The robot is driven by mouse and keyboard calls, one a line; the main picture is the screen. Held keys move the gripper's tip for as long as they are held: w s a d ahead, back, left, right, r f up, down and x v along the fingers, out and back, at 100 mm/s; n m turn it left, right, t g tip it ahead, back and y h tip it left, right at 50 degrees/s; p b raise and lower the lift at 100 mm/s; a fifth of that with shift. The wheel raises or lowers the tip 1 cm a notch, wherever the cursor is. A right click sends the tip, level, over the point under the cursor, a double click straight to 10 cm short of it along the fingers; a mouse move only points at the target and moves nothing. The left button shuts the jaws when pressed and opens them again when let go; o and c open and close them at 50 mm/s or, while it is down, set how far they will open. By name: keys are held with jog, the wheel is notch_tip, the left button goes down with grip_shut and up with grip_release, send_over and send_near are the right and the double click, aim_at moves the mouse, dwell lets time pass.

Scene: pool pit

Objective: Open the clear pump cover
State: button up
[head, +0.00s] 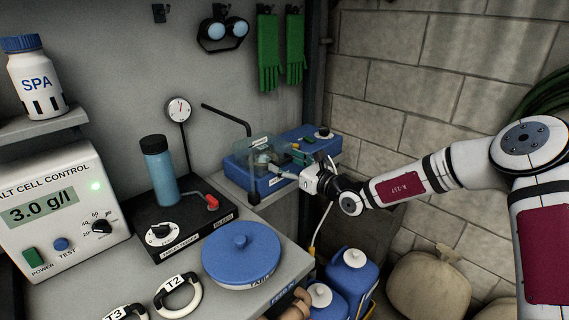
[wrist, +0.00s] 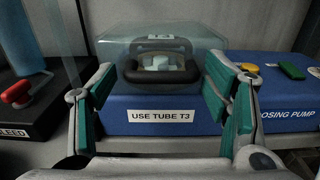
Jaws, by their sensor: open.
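The clear pump cover (wrist: 125,45) sits down over the pump head (wrist: 158,65) on the blue dosing pump (wrist: 115,112). In the head view the cover (head: 256,146) shows faintly on the pump's left part. My gripper (wrist: 158,70) is open, with one green-padded finger on each side of the cover's front. The fingers hold nothing between them; whether either pad touches the cover, I cannot tell. In the head view my gripper (head: 291,163) reaches the pump from the right. A label reading "USE TUBE T3" (wrist: 160,115) is on the pump's front.
Yellow and green parts (wrist: 290,70) stand on the pump's right part. A black bleed station (head: 190,228) with a blue cylinder (head: 159,170) and red lever (head: 212,202) stands left. A blue lid (head: 241,252) lies in front. Jugs (head: 350,274) stand below.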

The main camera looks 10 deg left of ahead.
jog(key=shift+w+a, duration=0.3)
jog(key=shift+a, duration=0.1)
